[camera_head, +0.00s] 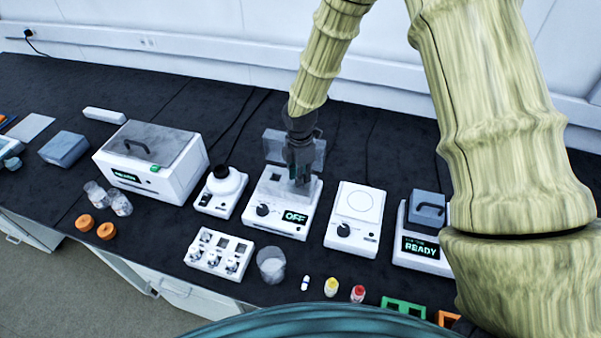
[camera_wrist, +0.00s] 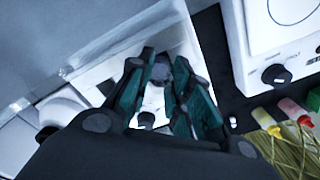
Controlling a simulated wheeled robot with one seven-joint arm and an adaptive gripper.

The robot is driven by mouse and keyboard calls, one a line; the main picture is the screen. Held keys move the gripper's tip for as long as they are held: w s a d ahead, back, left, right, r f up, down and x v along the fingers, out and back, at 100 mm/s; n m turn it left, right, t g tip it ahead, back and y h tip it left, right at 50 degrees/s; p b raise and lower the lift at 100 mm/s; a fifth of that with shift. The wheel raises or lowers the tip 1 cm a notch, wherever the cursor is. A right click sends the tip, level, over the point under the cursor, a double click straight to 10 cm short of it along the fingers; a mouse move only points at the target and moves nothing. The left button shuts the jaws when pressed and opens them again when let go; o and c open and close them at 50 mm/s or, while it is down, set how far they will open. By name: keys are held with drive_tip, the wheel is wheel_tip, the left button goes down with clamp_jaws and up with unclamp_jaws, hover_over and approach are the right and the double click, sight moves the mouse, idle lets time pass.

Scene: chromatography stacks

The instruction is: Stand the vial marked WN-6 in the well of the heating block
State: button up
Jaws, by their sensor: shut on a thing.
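The heating block (camera_head: 272,222) is a white unit with a dark knob, a display reading OFF and a grey lid raised at its back. My gripper (camera_head: 300,178) points down over its grey top, beside a dark square opening (camera_head: 275,177). In the wrist view my gripper (camera_wrist: 165,75) is shut on a small vial (camera_wrist: 154,98), seen between the teal fingers. Its marking cannot be read, and the fingers hide most of it. In the head view the vial is hidden by the gripper. I cannot tell whether its bottom touches the block.
A white stirrer plate (camera_head: 355,215) stands right of the block, and a READY unit (camera_head: 418,262) beyond it. A white vial rack (camera_head: 210,262), a clear beaker (camera_head: 271,266), a yellow-capped vial (camera_head: 331,287) and a red-capped vial (camera_head: 358,293) stand in front. A READY box (camera_head: 170,182) is left.

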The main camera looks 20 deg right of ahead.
drive_tip(key=shift+f, duration=0.8)
idle(0.4)
drive_tip(key=o, duration=1.4)
drive_tip(key=shift+c, duration=0.2)
drive_tip(key=shift+r, duration=0.1)
drive_tip(key=shift+s+r+p, duration=0.1)
drive_tip(key=shift+r+p, duration=2.45)
drive_tip(key=shift+r, duration=0.9)
